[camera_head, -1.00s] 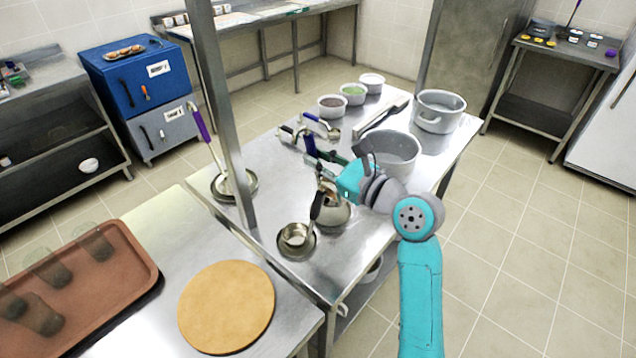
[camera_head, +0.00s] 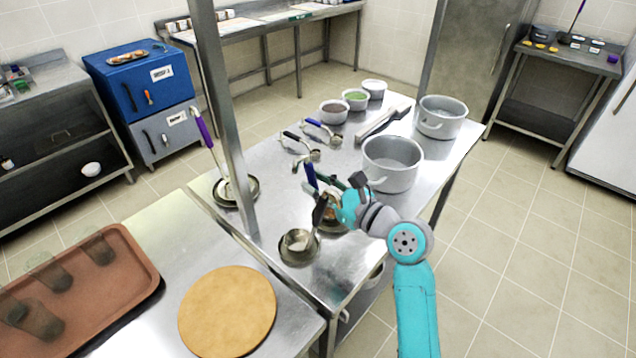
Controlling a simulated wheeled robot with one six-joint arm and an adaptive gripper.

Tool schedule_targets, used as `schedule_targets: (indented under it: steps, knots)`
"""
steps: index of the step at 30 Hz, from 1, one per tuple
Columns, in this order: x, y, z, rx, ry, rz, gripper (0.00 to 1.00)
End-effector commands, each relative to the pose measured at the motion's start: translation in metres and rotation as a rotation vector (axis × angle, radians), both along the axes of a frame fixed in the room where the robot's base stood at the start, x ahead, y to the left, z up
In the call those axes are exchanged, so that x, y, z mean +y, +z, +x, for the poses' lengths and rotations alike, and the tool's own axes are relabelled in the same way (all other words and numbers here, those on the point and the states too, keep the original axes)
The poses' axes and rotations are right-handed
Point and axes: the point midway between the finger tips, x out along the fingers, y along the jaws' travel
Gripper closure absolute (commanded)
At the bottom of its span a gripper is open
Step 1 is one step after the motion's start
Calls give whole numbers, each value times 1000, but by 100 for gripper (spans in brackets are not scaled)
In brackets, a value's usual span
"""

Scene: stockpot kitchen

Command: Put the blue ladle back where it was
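My gripper (camera_head: 324,194) is low over the near part of the steel table. A blue ladle handle (camera_head: 310,177) stands up at its fingertips, and the gripper appears shut on it. The ladle's bowl is hidden behind the gripper. A round steel holder (camera_head: 331,227) lies just under the gripper, mostly covered by it. I cannot tell whether the ladle touches it. Left of it, a black-handled ladle (camera_head: 319,210) rests in another round steel holder (camera_head: 298,257). A purple-handled ladle (camera_head: 204,129) stands in a round holder (camera_head: 236,202) at the left.
Two ladles with blue (camera_head: 320,127) and dark (camera_head: 293,137) handles lie farther back. A steel pot (camera_head: 392,165) stands right of my gripper, another pot (camera_head: 441,120) behind it. Small bowls (camera_head: 334,112) stand at the back. A metal post (camera_head: 222,100) rises at the left.

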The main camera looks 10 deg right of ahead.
Motion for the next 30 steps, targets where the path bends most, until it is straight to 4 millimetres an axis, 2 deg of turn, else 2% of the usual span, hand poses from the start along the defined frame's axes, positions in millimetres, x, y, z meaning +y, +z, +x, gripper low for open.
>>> schedule_targets:
  steps: [10,13,30]
  knots:
    - [0,2,0,-1,0,1,58]
    - [-5,2,-6,0,-2,1,58]
    - [-63,3,-86,0,-3,1,58]
